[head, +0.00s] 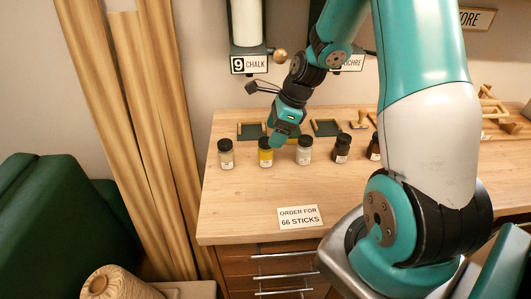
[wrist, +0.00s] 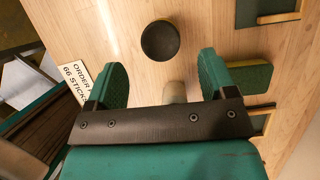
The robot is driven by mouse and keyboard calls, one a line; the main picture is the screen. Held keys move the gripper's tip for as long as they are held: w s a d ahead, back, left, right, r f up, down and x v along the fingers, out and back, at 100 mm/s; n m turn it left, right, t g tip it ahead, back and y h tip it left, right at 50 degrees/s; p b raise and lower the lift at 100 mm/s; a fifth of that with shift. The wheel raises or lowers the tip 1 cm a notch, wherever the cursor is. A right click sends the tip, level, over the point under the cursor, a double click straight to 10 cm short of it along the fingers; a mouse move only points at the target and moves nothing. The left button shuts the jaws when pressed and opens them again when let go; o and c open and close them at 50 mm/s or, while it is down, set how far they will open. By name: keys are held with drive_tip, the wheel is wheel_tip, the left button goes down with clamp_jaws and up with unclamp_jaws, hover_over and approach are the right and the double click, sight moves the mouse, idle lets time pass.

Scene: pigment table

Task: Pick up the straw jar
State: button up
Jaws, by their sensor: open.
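Several small jars with dark lids stand in a row on the table. The leftmost jar (head: 226,155) has pale straw-coloured contents and looks like the straw jar; its label is too small to read. Beside it stand a bright yellow jar (head: 265,154) and a greyish-white jar (head: 304,152). My gripper (head: 278,140) is low over the row, around the yellow jar and the greyish-white one. In the wrist view my gripper (wrist: 165,78) is open, with a round black lid (wrist: 160,40) beyond its fingertips. A pale object (wrist: 176,92) shows between the fingers, partly hidden by the palm.
Two dark brown jars (head: 342,150) stand further right. Shallow green trays (head: 326,127) and wooden stamps (head: 360,119) lie behind the row. An order card (head: 299,217) lies near the front edge. The tabletop (head: 235,205) before the jars is otherwise clear.

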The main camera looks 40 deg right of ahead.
sight(266, 141)
drive_tip(key=x, duration=0.2)
drive_tip(key=p+x, duration=0.1)
drive_tip(key=x, duration=0.2)
drive_tip(key=shift+w+a, duration=0.2)
drive_tip(key=shift+w, duration=0.05)
drive_tip(key=shift+c, duration=0.2)
drive_tip(key=c, duration=1)
